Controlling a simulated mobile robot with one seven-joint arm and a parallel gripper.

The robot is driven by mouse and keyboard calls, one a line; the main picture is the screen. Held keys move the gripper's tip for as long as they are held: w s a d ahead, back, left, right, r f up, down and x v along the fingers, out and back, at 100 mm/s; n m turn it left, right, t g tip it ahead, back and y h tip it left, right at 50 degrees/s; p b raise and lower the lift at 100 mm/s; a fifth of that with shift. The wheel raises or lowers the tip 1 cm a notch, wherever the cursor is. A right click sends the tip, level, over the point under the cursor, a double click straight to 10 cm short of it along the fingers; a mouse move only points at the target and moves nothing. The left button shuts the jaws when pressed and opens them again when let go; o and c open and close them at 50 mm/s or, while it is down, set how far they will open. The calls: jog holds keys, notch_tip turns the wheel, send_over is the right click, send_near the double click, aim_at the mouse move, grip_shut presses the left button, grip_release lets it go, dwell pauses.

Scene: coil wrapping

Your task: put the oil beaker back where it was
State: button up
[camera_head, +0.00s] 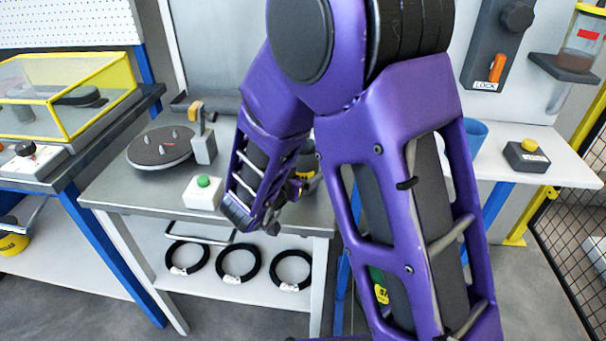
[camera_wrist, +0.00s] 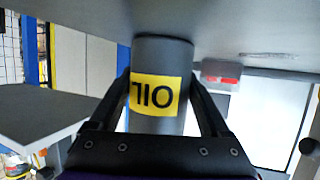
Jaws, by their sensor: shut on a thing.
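The oil beaker (camera_wrist: 160,120) is a dark grey cylinder with a yellow OIL label, which reads upside down in the wrist view. My gripper (camera_wrist: 162,84) is shut on it, with one black finger on each side. The beaker's end at the top of that view lies close against a grey surface (camera_wrist: 225,30); I cannot tell whether they touch. In the head view my purple arm hides most of the beaker, and only a small yellow and dark part (camera_head: 306,173) shows behind the wrist, over the right part of the metal table (camera_head: 120,190).
On the metal table are a round dark turntable (camera_head: 158,147) and a green-button box (camera_head: 203,192). Several black coils (camera_head: 238,263) lie on the shelf below. At right, a white counter (camera_head: 560,165) bears a yellow-button box (camera_head: 527,155); a blue container (camera_head: 475,135) is partly hidden.

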jog(key=shift+f, duration=0.1)
jog(key=o, duration=1.5)
jog(key=shift+s+a+r, duration=0.15)
jog(key=shift+s+r, duration=0.1)
jog(key=shift+r, duration=0.05)
jog(key=p+v, duration=0.2)
jog(key=v, duration=0.9)
jog(key=shift+s+a, duration=0.1)
jog(key=shift+s, duration=0.1)
